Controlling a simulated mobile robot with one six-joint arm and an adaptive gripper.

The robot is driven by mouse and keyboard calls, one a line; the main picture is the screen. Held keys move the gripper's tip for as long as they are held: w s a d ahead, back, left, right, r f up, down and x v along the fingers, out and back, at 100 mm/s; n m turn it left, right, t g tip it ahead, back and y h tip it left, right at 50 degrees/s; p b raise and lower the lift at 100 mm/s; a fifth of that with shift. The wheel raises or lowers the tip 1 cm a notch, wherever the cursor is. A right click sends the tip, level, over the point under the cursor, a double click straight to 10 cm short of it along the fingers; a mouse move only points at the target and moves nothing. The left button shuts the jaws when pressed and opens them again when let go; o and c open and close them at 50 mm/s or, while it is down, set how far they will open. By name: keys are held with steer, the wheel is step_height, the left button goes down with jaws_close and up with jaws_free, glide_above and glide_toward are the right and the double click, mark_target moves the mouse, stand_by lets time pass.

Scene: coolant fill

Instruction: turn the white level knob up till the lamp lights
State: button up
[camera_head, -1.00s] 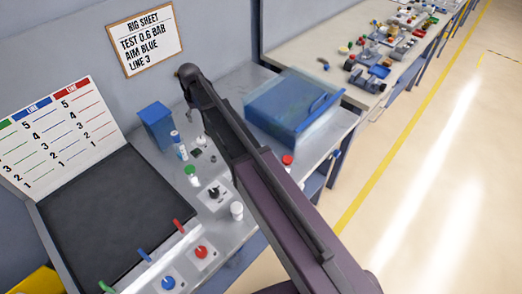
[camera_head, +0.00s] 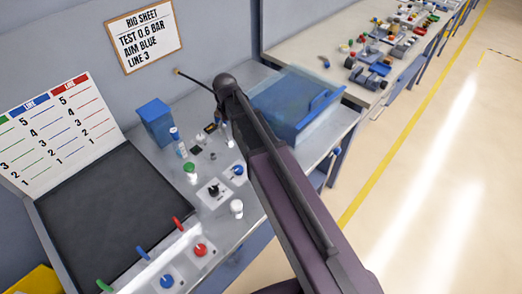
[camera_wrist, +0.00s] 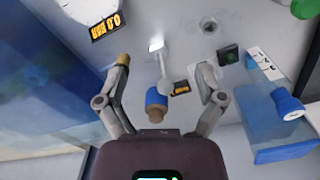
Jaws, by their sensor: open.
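My gripper (camera_wrist: 165,65) is open, with its two fingers spread apart over the bench in the wrist view. A small white knob-like piece on a pale stem (camera_wrist: 156,45) shows between and beyond the fingertips; I cannot tell for certain that it is the level knob. A blue cylinder with a brown end (camera_wrist: 156,98) lies between the fingers in the picture, with no visible contact. A dark square with a green face (camera_wrist: 228,55), possibly the lamp, is right of the fingers. In the head view my arm hides most of the gripper.
A yellow display reads 0.0 BAR (camera_wrist: 107,25).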

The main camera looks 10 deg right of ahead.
steer(key=s+d+f+m+b, duration=0.1)
steer(key=s+d, duration=0.7)
steer(key=s, duration=0.3)
steer(key=shift+s+d+f+m, duration=0.15)
steer(key=shift+s+d+m, duration=0.2)
steer(key=shift+m, duration=0.05)
steer(key=shift+m, duration=0.3)
steer(key=s, duration=0.1)
steer(key=s+d, duration=0.2)
steer(key=shift+s, duration=0.35)
steer(key=shift+w, duration=0.1)
stand_by(0.4)
steer(key=w+a+r+n+t+y, duration=0.1)
steer(key=w+a+n+t, duration=0.3)
steer(key=w+a, duration=1.6)
steer(key=shift+w+r+n+y, duration=0.4)
steer(key=shift+n+y, duration=0.3)
steer(key=shift+n, duration=0.5)
